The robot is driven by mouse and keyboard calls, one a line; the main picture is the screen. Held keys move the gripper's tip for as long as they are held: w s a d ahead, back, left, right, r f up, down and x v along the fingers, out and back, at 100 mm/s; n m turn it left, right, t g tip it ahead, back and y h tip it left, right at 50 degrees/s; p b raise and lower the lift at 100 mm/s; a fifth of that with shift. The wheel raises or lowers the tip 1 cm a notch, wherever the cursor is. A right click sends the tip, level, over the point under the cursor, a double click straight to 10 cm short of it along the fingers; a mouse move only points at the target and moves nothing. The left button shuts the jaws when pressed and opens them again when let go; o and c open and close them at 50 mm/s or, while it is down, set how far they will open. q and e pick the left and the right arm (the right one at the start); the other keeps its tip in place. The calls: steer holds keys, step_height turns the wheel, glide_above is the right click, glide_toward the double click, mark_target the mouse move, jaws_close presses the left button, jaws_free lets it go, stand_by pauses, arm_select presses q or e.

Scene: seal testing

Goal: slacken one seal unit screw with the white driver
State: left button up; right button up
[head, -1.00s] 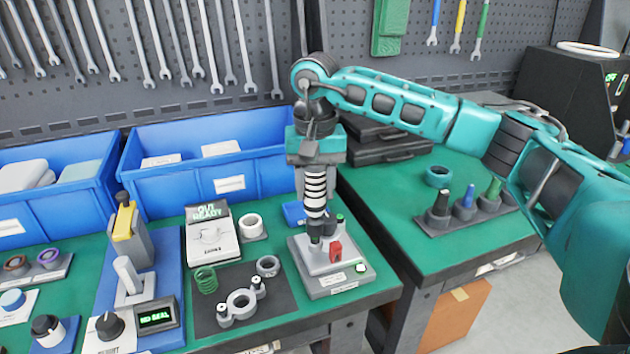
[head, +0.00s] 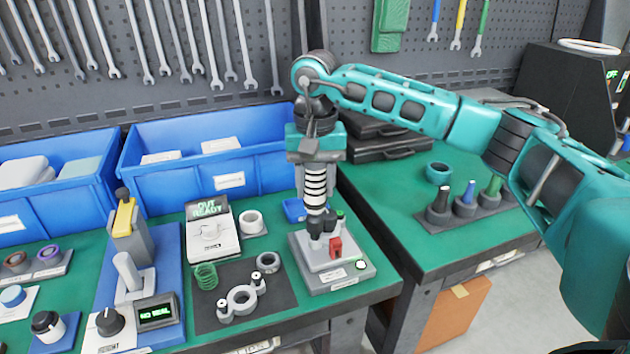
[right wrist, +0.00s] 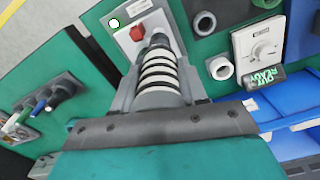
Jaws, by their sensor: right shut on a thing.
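My right gripper (head: 316,172) points straight down and is shut on a black-and-white banded tool (head: 316,190). The banded tool also shows between the fingers in the right wrist view (right wrist: 158,72). Its dark lower end is at the grey block (head: 318,258) with a red part; I cannot tell whether it touches. A small rack (head: 468,214) on the right bench holds dark upright pieces with white, blue and green tops. A light grey flanged ring (head: 242,298) with two white-topped screws lies on a dark mat, left of the gripper. My left gripper is not in view.
Blue bins (head: 265,160) stand behind. A display (head: 157,312) reads "NO SEAL". A gap separates the two green benches.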

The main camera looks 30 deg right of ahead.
mark_target(315, 166)
steer(key=shift+f+b, duration=0.4)
steer(key=shift+f, duration=0.2)
stand_by(0.3)
steer(key=shift+f, duration=0.3)
stand_by(0.5)
stand_by(0.6)
steer(key=shift+r, duration=0.2)
steer(key=shift+r+p, duration=1.75)
steer(key=shift+r, duration=0.6)
steer(key=shift+r+p, duration=0.65)
steer(key=shift+r, duration=0.55)
